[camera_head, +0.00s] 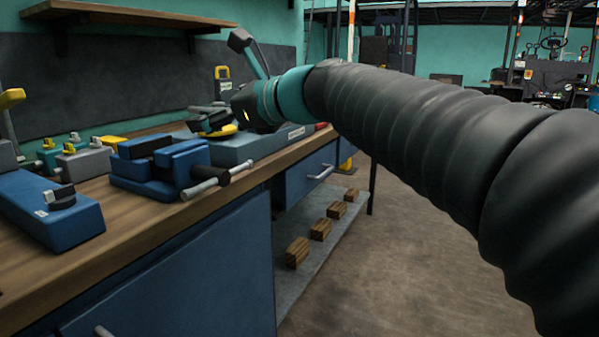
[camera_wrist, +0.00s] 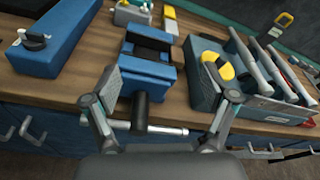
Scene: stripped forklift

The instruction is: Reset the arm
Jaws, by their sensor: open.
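My gripper (camera_wrist: 160,100) is open and empty in the wrist view, its two fingers spread wide above the front edge of the workbench (camera_head: 105,235). A blue vise (camera_wrist: 150,65) with a grey bar handle shows between and beyond the fingers. In the head view my arm, in a black ribbed sleeve, reaches from the right to the bench. There the gripper end (camera_head: 215,122) is above the bench, to the right of the blue vise (camera_head: 165,165). Its fingertips are partly hidden in that view.
A blue box with a black knob (camera_head: 50,205) lies at the left of the bench. A grey-blue tray (camera_wrist: 203,95) holds a yellow-topped item and several tools. Wooden blocks (camera_head: 297,252) rest on the lower shelf. A wall shelf (camera_head: 130,15) hangs above. Open floor lies at the right.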

